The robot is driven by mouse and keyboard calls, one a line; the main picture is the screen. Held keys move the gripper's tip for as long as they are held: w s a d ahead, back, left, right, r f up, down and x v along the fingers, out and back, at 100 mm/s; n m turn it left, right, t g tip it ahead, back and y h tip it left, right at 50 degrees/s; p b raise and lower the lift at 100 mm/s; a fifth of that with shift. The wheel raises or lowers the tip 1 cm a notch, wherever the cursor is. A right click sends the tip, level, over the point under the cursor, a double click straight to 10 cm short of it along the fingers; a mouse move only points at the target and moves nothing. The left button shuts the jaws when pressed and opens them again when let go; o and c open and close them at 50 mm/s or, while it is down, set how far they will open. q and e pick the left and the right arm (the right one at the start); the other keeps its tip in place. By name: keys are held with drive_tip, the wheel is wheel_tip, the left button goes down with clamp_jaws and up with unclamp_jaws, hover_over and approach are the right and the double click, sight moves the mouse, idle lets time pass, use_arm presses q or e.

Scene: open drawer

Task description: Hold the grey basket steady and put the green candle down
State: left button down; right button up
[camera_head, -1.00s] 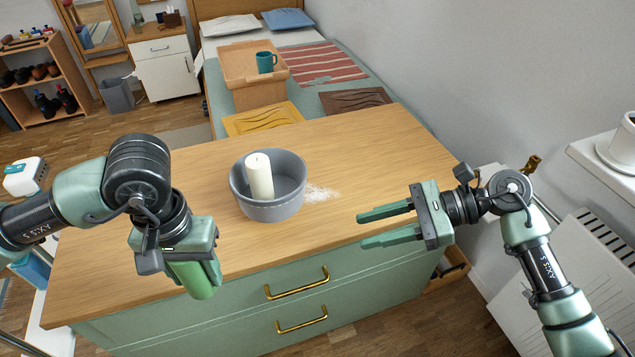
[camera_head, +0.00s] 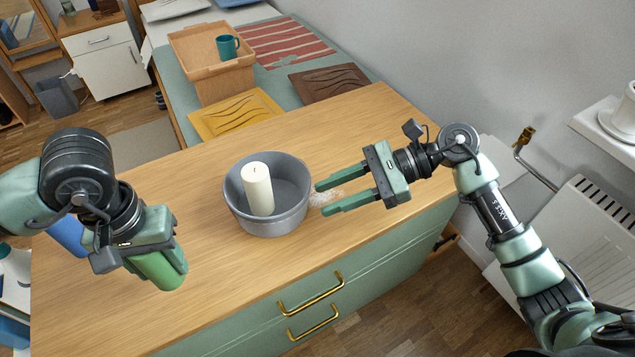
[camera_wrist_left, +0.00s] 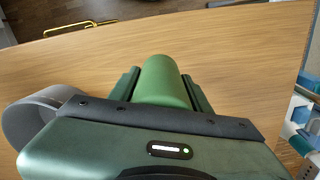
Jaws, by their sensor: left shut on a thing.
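The round grey basket (camera_head: 268,222) stands on the wooden dresser top, with a white candle (camera_head: 257,190) upright inside it. Part of the basket also shows at the left of the left wrist view (camera_wrist_left: 28,120). My left gripper (camera_head: 158,262) is shut on the green candle (camera_head: 165,270), left of the basket and apart from it. The green candle also shows between the fingers in the left wrist view (camera_wrist_left: 162,82). My right gripper (camera_head: 328,196) is open and empty. Its fingertips are close to the basket's right side; I cannot tell whether they touch it.
The dresser top (camera_head: 200,300) is clear in front of and left of the basket. A whitish powdery patch (camera_head: 322,198) lies right of the basket. Yellow (camera_head: 235,115) and brown (camera_head: 330,84) boards lie behind the dresser. Brass handles (camera_head: 310,293) are on the front.

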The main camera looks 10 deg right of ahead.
sight(274, 220)
use_arm(q)
drive_tip(key=shift+w+a, duration=0.1)
drive_tip(key=shift+w, duration=0.1)
use_arm(e)
drive_tip(key=shift+w, duration=0.15)
use_arm(q)
drive_tip(key=w+d+r+n+t+h, duration=0.1)
drive_tip(key=w+d+r+n, duration=0.5)
drive_tip(key=n, duration=0.8)
drive_tip(key=w+d+r+n+t+h, duration=0.1)
drive_tip(key=w+d+r+n, duration=0.6)
drive_tip(key=d+n, duration=0.7)
drive_tip(key=w+d+t, duration=0.1)
drive_tip(key=w, duration=0.1)
drive_tip(key=shift+w+d+r+h, duration=0.2)
drive_tip(key=shift+w+r+h, duration=0.1)
drive_tip(key=shift+w, duration=0.1)
use_arm(e)
drive_tip(key=x, duration=1.2)
drive_tip(key=shift+a, duration=0.1)
clamp_jaws()
